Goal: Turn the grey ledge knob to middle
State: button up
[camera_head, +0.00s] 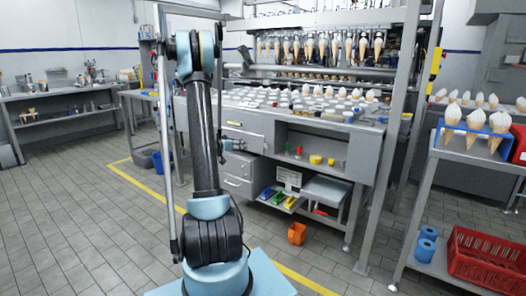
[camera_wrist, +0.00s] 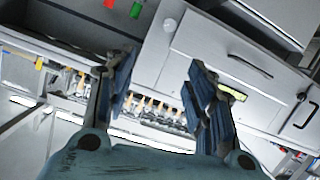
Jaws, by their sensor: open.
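My gripper (camera_wrist: 160,85) is open and empty, its two dark blue-grey fingers wide apart in the wrist view. In the head view my gripper (camera_head: 237,145) is small, in front of the grey cabinet (camera_head: 257,123) below the worktop. A small round grey piece (camera_wrist: 169,25) sits on the cabinet face in the wrist view, beyond the fingertips and apart from them. It may be the grey ledge knob, but I cannot tell for sure, nor how it is turned. I cannot make out the knob in the head view.
Cabinet drawers with handles (camera_wrist: 250,65) lie close to the right finger. An open shelf (camera_head: 310,150) holds yellow pieces. An orange bin (camera_head: 297,233) stands on the floor. A side table with a blue cone rack (camera_head: 474,127) and red crate (camera_head: 490,258) is at right. The left floor is open.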

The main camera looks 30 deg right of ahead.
aim_at(265, 147)
jog(key=w+d+f+m+t+h, duration=0.1)
jog(key=w+d+f, duration=0.15)
jog(key=f, duration=0.25)
jog(key=w+d+f+h, duration=0.2)
jog(key=d+f, duration=0.2)
jog(key=f, duration=0.1)
jog(key=x, duration=1.7)
jog(key=shift+w+d, duration=0.3)
jog(key=shift+w, duration=0.05)
jog(key=shift+c, duration=0.6)
jog(key=c, duration=0.9)
